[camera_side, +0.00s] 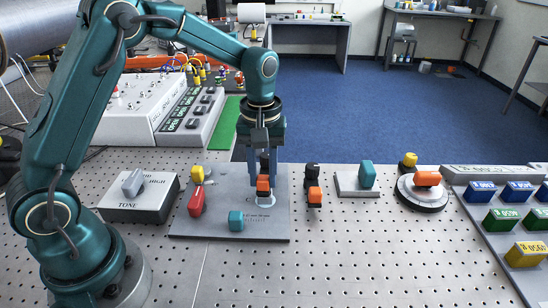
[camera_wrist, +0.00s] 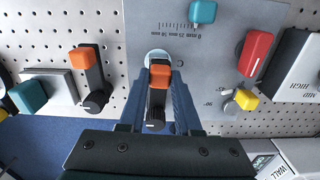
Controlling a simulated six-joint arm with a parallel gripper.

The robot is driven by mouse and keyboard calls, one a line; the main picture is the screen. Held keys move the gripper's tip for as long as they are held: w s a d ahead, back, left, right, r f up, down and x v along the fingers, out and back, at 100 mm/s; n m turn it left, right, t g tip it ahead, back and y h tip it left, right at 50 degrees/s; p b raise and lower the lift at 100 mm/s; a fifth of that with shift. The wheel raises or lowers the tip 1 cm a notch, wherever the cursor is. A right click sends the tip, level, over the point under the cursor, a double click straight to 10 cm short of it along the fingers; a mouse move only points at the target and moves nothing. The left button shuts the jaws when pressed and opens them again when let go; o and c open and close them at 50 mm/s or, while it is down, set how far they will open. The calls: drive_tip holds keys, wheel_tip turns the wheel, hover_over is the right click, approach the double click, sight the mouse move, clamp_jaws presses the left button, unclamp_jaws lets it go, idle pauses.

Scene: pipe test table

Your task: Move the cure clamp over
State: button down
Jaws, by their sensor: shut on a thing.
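My gripper (camera_side: 263,172) points straight down over a grey plate (camera_side: 215,226) and is shut on a black lever with an orange end (camera_side: 263,184). In the wrist view, the gripper (camera_wrist: 161,92) has its blue-grey fingers on either side of this orange-ended lever (camera_wrist: 160,76). A pale round spot shows on the plate beside the orange end. A similar orange-ended black lever (camera_side: 314,194) stands just right of the plate, apart from the gripper. No readable label shows which lever is the cure clamp. The fingers hide part of the held lever.
The plate also bears a teal block (camera_side: 236,221), a red handle (camera_side: 196,200) and a yellow knob (camera_side: 197,175). A TONE switch box (camera_side: 140,203) is at left. A teal lever (camera_side: 367,174) and round orange-handled dial (camera_side: 421,194) are at right. The front table is clear.

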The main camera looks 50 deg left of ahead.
drive_tip(key=shift+w+d+r+n, duration=0.15)
drive_tip(key=shift+w+n, duration=0.1)
drive_tip(key=shift+n, duration=0.15)
drive_tip(key=c, duration=0.6)
unclamp_jaws()
drive_tip(key=shift+r, duration=2.5)
